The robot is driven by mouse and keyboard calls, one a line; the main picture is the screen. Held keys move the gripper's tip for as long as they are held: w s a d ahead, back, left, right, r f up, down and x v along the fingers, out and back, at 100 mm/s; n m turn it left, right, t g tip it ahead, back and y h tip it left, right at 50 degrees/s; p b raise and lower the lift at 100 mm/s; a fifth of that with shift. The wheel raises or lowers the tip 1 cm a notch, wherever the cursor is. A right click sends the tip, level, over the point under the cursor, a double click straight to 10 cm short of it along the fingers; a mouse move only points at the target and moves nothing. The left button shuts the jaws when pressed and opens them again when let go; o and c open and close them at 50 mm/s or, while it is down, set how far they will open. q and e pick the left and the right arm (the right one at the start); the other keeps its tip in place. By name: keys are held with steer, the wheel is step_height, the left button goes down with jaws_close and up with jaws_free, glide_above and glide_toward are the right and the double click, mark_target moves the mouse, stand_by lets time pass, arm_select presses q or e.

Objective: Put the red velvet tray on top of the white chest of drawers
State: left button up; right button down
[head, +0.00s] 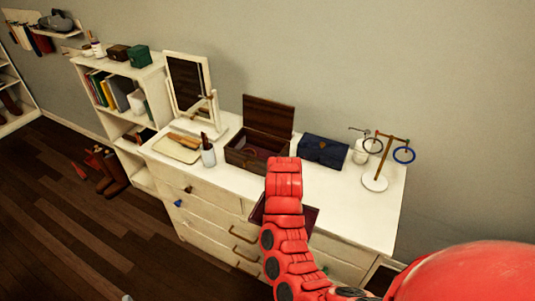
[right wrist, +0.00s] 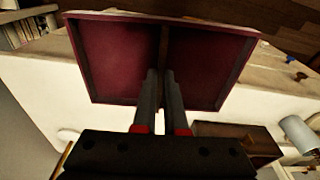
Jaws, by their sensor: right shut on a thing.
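The red velvet tray (right wrist: 205,60) fills the upper middle of the right wrist view, with dark edges and a central divider. My right gripper (right wrist: 162,78) is shut on this divider. In the head view, parts of the tray (head: 311,216) show on both sides of my red right arm, which hides the rest and the gripper. The tray is at the front edge of the white chest of drawers (head: 345,212); I cannot tell whether it touches the top. The chest's white top also shows in the right wrist view (right wrist: 50,90). My left gripper is not in view.
Some top surface right of the arm is clear.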

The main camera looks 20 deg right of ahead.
steer(key=shift+s+d+f+m, duration=0.15)
steer(key=shift+s+d+f, duration=0.25)
steer(key=shift+s, duration=0.2)
steer(key=shift+s+d+f+m, duration=0.15)
steer(key=shift+s+d+f, duration=0.1)
steer(key=shift+s+d, duration=0.3)
steer(key=w+d+b, duration=0.2)
steer(key=w+d+f+b, duration=0.1)
steer(key=w+d+b, duration=0.1)
steer(key=w+d+f+b, duration=0.1)
steer(key=d+b, duration=0.1)
steer(key=d, duration=0.1)
steer(key=shift+w+d+b, duration=0.1)
steer(key=shift+w+b, duration=0.3)
steer(key=w+d+p, duration=0.1)
steer(key=d, duration=0.1)
steer(key=w+d+r, duration=0.1)
steer(key=w, duration=0.1)
steer(key=shift+d+p, duration=0.35)
steer(key=shift+d, duration=0.05)
steer(key=shift+w+d+f, duration=0.15)
steer(key=shift+w+d, duration=0.2)
steer(key=shift+s+f+p, duration=0.1)
steer(key=shift+f+p, duration=0.3)
steer(key=shift+p, duration=0.15)
steer(key=shift+f, duration=1.4)
